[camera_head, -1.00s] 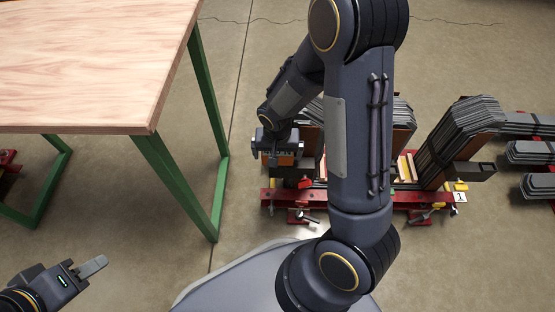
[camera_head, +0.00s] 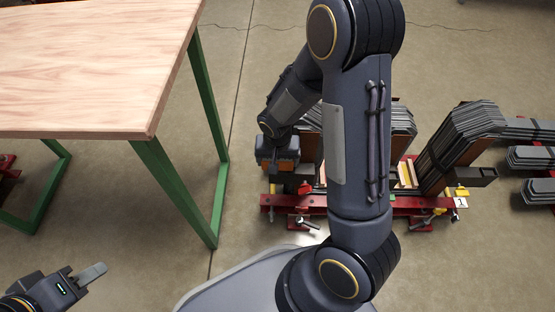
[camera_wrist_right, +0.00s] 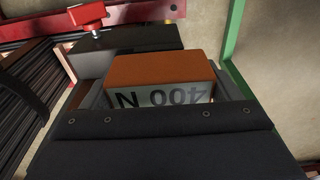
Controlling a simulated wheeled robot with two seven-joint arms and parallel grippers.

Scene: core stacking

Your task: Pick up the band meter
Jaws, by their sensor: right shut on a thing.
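The band meter (camera_wrist_right: 160,72) is a small orange block with a pale label reading "400 N", upside down in the right wrist view. My right gripper (camera_wrist_right: 165,88) is shut on it, with a finger at each side. In the head view my right gripper (camera_head: 279,157) is over the left end of the red frame, and the meter is mostly hidden there. Whether the meter is clear of what lies below cannot be told. My left gripper (camera_head: 90,275) is at the lower left, away from the frame, and its jaw opening is unclear.
A red clamp frame (camera_head: 330,201) holds bent dark laminated core stacks (camera_head: 462,135). A black block (camera_wrist_right: 125,42) with a red knob (camera_wrist_right: 83,14) lies just beyond the meter. A wooden table (camera_head: 90,65) with green legs (camera_head: 175,190) stands to the left. Several lamination stacks (camera_head: 535,157) lie at right.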

